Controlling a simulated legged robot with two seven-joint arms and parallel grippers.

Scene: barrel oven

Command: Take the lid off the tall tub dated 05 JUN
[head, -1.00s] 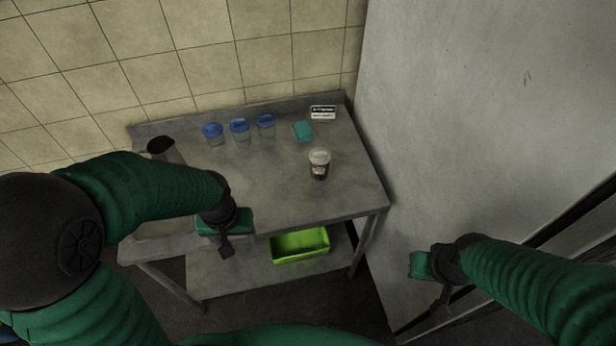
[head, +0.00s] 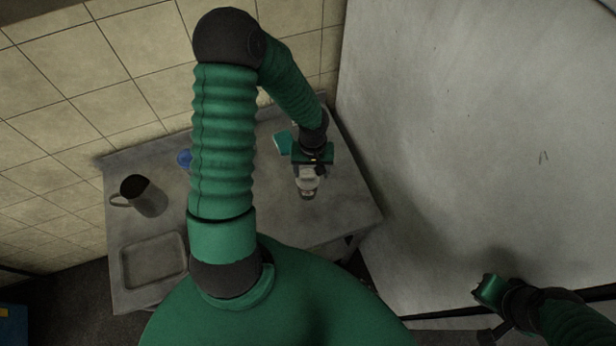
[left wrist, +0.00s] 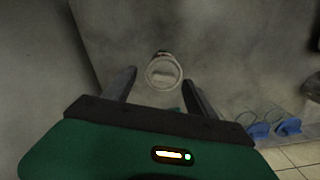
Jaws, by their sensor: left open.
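A tub with a whitish lid (head: 307,186) stands on the metal table (head: 330,225) near its right side. Any date on it cannot be read. In the left wrist view its round pale lid (left wrist: 163,72) shows from above, between the finger tips. My left gripper (head: 310,168) is open and empty, just above and behind the tub in the head view; contact does not show. Its two fingers (left wrist: 159,78) are apart in the wrist view. My right gripper (head: 488,290) is at the lower right, away from the table; its jaws are unclear.
A teal block (head: 282,143) lies beside the gripper. A dark-mouthed jug (head: 148,200) and shallow tray (head: 128,262) are left. A pale wall rises right.

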